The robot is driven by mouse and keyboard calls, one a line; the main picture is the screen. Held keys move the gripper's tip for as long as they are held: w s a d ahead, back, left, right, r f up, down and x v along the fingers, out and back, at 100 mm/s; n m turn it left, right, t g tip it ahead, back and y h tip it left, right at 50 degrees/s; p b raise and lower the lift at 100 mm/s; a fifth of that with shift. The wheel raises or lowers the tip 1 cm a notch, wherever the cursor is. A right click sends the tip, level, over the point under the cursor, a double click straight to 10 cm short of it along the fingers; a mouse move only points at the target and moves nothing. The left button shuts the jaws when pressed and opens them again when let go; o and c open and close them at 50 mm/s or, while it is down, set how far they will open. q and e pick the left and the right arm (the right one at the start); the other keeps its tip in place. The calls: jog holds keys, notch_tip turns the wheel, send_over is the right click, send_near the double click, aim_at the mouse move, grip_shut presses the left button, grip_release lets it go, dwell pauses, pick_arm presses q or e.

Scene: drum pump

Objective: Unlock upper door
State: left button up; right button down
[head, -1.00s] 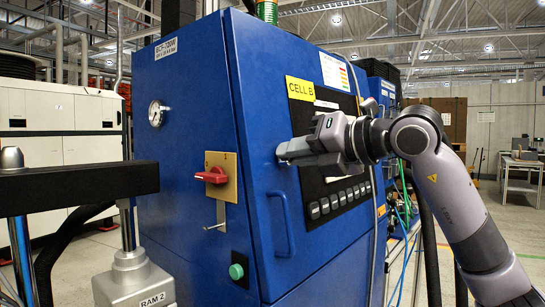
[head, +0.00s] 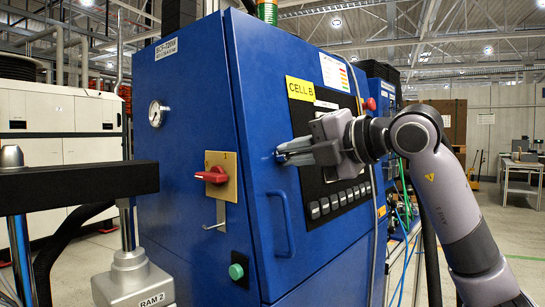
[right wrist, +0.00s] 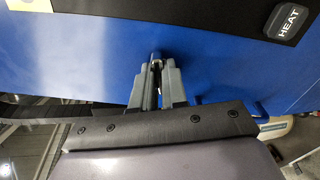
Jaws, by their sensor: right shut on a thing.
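The blue cabinet's upper door (head: 262,110) carries a yellow CELL B label and is closed. My right gripper (head: 281,154) is at the door's left part, above the blue bar handle (head: 289,228). Its fingers are shut on a small latch or key (right wrist: 156,56), mostly hidden between the fingertips. In the right wrist view the gripper (right wrist: 157,72) points at the blue door surface, its two fingers close together. The exact shape of the held piece cannot be told. My left gripper is not in view.
A red rotary switch (head: 211,175) on a yellow plate, a pressure gauge (head: 157,113) and a green button (head: 236,271) are on the cabinet's left face. A RAM 2 unit (head: 133,280) stands front left.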

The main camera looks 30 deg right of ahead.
jog(key=shift+m, duration=0.9)
jog(key=shift+m, duration=1)
jog(key=c, duration=1)
grip_release()
jog(key=b+v, duration=0.1)
jog(key=v, duration=0.8)
jog(key=shift+s, duration=0.1)
